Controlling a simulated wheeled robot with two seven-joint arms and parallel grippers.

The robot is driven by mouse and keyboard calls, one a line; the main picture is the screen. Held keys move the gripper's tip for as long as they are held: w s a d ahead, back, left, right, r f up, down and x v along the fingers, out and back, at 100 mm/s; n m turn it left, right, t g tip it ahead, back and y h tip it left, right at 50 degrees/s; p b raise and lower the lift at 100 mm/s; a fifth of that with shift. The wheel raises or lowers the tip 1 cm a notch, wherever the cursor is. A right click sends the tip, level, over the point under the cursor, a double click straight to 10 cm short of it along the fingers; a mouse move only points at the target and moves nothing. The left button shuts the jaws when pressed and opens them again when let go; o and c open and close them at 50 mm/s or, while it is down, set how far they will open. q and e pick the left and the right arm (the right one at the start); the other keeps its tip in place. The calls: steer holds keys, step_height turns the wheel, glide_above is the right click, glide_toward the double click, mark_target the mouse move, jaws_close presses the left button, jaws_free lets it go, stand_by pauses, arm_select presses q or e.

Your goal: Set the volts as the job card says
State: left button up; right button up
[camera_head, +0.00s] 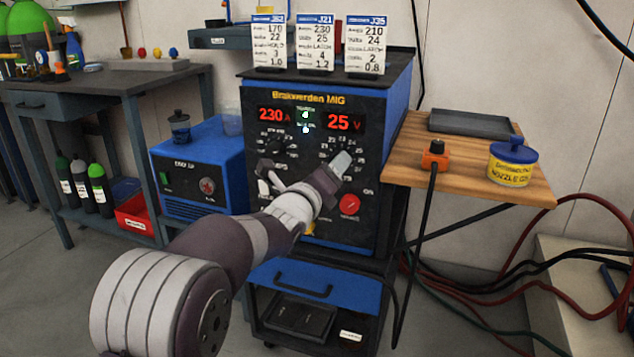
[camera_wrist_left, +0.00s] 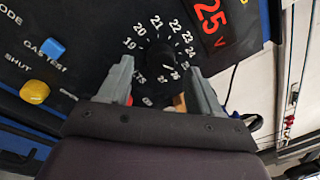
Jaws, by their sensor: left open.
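The blue and black welder (camera_head: 395,115) shows 230 A on its left display (camera_head: 275,115) and 25 V on its right display (camera_head: 343,122); the volts display also shows in the left wrist view (camera_wrist_left: 212,18). Three job cards stand on top: J52 (camera_head: 269,42) with 170 and 22, J21 (camera_head: 315,42) with 230 and 25, J35 (camera_head: 365,45) with 210 and 24. My left gripper (camera_head: 342,162) is open in front of the volts dial. In the left wrist view its fingers (camera_wrist_left: 160,78) stand either side of the black volts knob (camera_wrist_left: 158,58); contact cannot be told. My right gripper is out of view.
The amps knob (camera_head: 277,147) is left of my gripper, and a red knob (camera_head: 349,205) is below. A blue unit (camera_head: 200,165) stands left.

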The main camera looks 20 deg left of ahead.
arm_select(q)
steer(key=s+a+p, duration=0.1)
steer(key=s+p, duration=0.1)
steer(key=s, duration=0.8)
steer(key=shift+a+f, duration=0.15)
steer(key=shift+f, duration=0.1)
